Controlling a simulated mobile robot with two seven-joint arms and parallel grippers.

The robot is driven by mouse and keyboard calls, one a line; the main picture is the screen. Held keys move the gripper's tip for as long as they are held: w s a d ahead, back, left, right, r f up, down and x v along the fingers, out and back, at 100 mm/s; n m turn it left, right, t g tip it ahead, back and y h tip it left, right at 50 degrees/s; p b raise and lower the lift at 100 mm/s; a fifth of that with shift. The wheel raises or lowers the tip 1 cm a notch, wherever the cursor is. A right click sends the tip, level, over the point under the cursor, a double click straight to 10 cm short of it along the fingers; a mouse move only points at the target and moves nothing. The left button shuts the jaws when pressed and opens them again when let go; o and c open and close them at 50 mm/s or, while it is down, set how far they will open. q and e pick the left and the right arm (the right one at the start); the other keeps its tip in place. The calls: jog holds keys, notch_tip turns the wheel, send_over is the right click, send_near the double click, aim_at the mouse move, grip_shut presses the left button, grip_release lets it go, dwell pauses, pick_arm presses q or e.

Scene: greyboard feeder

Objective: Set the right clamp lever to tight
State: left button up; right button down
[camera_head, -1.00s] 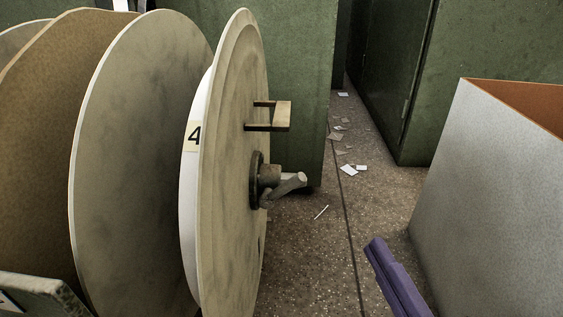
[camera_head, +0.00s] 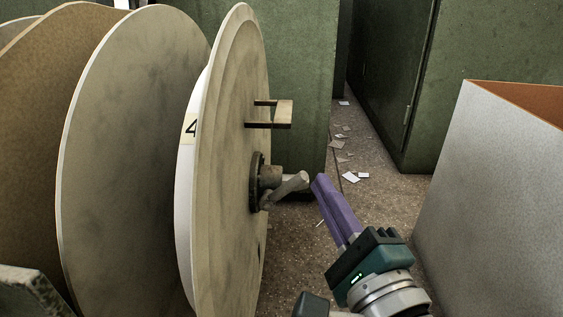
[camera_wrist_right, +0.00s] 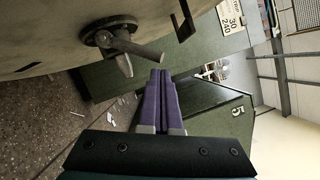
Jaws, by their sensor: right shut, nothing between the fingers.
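The right clamp lever (camera_head: 287,189) is a grey metal handle on a dark round hub (camera_head: 257,182), on the outer face of the large reel disc (camera_head: 228,190). The lever slants up to the right from the hub. In the right wrist view the lever (camera_wrist_right: 138,50) and its hub show at upper left. My right gripper (camera_head: 317,182) has purple fingers pressed together, with nothing between them. Its tips are just right of the lever's free end, seemingly apart from it. In the wrist view the fingers (camera_wrist_right: 159,76) point towards the lever's side. My left gripper is not visible.
A U-shaped handle (camera_head: 283,113) sticks out of the disc above the lever. A grey bin (camera_head: 500,190) stands at right. Green cabinets (camera_head: 400,80) stand behind. Paper scraps (camera_head: 350,177) lie on the open floor between.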

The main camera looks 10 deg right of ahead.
jog(key=w+a+r+n+g+p, duration=0.1)
jog(key=a+r+n+p, duration=0.3)
jog(key=p, duration=0.5)
jog(key=shift+w+a+n+g, duration=0.2)
jog(key=shift+a+n+g, duration=0.35)
jog(key=shift+n, duration=0.85)
jog(key=shift+d, duration=0.1)
